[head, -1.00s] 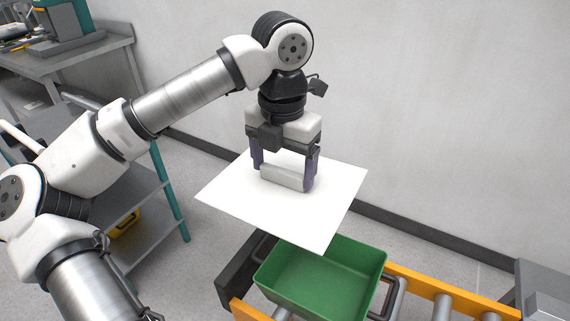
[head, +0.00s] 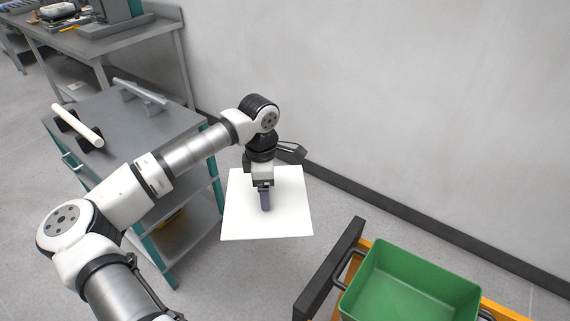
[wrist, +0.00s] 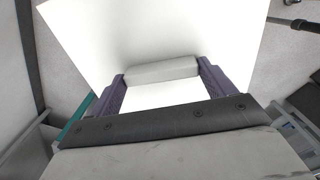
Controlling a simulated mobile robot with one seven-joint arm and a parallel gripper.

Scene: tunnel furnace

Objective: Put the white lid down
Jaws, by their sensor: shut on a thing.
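The white lid (head: 287,211) is a flat square sheet with a light grey block handle (wrist: 162,70) on its top, seen in the wrist view. My gripper (head: 266,205) is above it in the head view, shut on the handle, with a purple finger at each end of it in the wrist view (wrist: 160,84). The lid hangs roughly level in the air, to the right of a grey cart and left of the roller conveyor. In the head view the handle is hidden behind the fingers.
An open green bin (head: 410,285) stands on the orange-railed conveyor at the lower right. The grey cart (head: 150,112) carries a white bar on supports (head: 78,125) and has some free top surface. A bare wall (head: 400,100) is behind. A workbench (head: 110,38) stands back left.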

